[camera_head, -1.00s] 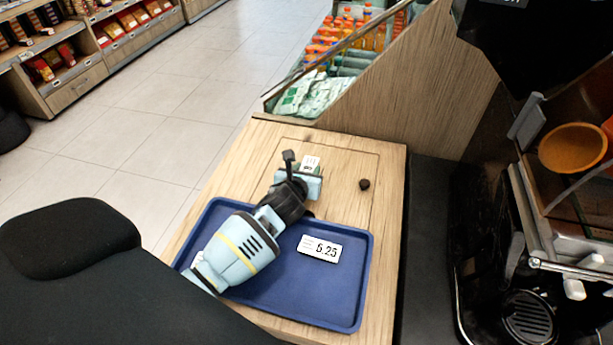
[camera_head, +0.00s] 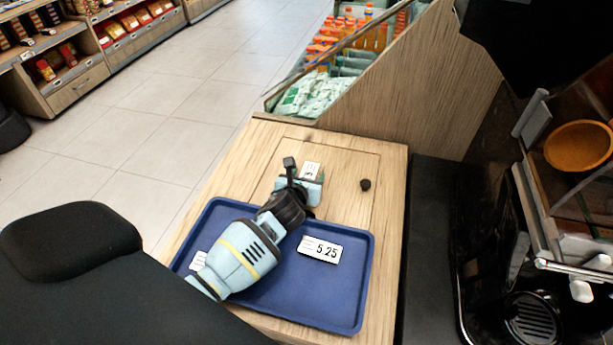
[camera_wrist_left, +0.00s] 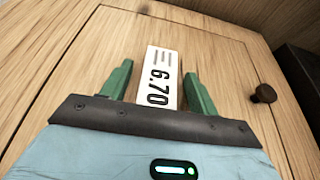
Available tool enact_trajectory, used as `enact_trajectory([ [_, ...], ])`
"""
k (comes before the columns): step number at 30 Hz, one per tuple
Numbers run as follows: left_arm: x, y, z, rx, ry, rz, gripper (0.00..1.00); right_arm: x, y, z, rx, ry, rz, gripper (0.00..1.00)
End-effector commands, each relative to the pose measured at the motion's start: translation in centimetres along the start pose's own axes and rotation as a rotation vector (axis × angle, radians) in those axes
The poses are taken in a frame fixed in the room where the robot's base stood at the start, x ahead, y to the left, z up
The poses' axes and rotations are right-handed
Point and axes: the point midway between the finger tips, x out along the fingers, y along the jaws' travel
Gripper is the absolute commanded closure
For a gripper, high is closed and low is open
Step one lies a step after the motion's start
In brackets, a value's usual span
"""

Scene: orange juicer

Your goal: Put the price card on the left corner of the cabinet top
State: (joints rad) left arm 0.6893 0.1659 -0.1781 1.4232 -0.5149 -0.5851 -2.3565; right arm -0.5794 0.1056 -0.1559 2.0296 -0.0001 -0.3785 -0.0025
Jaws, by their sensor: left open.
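A white price card reading 6.70 (camera_wrist_left: 158,78) lies on the light wood cabinet top (camera_head: 255,160). It also shows in the head view (camera_head: 311,169), beyond the tray. My left gripper (camera_wrist_left: 156,85) is open, with one green finger on each side of the card and gaps between. Its body partly hides the card's near end in the head view. Another price card reading 5.25 (camera_head: 320,249) lies in the blue tray (camera_head: 300,310). A further white card (camera_head: 198,261) shows in part at the tray's left, mostly hidden by my arm. My right gripper is out of view.
A dark round knob (camera_head: 365,185) stands up right of the card. A slanted wooden panel (camera_head: 420,90) rises behind the cabinet top, with a cooler of bottles (camera_head: 345,45) beyond. The juicer machine (camera_head: 530,240) stands at the right. The cabinet top's far left part is bare.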

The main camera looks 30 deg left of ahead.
Motion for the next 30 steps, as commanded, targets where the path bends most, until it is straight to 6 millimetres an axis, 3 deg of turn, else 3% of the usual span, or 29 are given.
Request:
enact_trajectory([
  [8,-1.3,0.0,0.5,0.001,-0.001,0.000,0.40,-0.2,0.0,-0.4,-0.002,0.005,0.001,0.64],
  [21,-9.3,0.0,0.6,0.000,-0.002,-0.001,0.40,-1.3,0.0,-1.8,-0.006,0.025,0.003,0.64],
  [30,-12.0,0.0,0.4,0.001,0.000,0.001,0.40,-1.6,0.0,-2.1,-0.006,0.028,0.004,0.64],
])
